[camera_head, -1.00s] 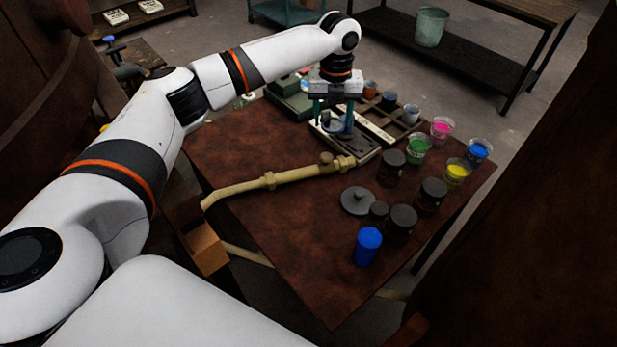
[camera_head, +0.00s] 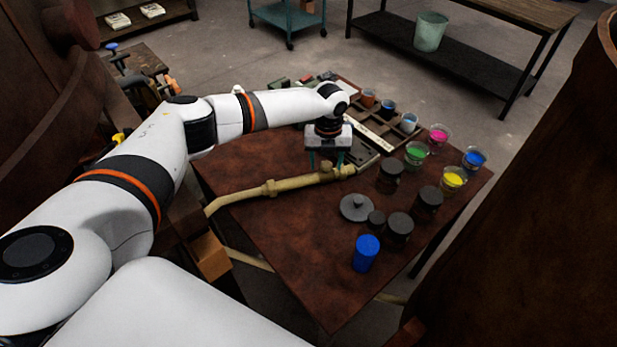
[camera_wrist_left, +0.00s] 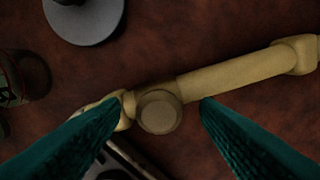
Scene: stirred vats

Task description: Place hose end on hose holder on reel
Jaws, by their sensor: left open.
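The tan hose end (camera_head: 300,182) lies across the brown table, with a round knob (camera_head: 326,161) near its right end. The tan hose (camera_head: 222,203) bends from it over the table's left edge. My left gripper (camera_head: 326,165) is over the knob end, fingers pointing down. In the left wrist view, the open teal fingers (camera_wrist_left: 160,106) stand on either side of the knob (camera_wrist_left: 158,111), and the hose end (camera_wrist_left: 235,78) runs to the upper right. Contact cannot be told. I cannot make out a reel or hose holder. My right gripper is not in view.
Dark jars (camera_head: 400,228), a blue cylinder (camera_head: 366,253) and a grey lid (camera_head: 355,207) stand right of the hose end. Paint cups (camera_head: 416,153) and a divided tray (camera_head: 380,128) lie farther back. Bare tabletop (camera_head: 300,240) is in front.

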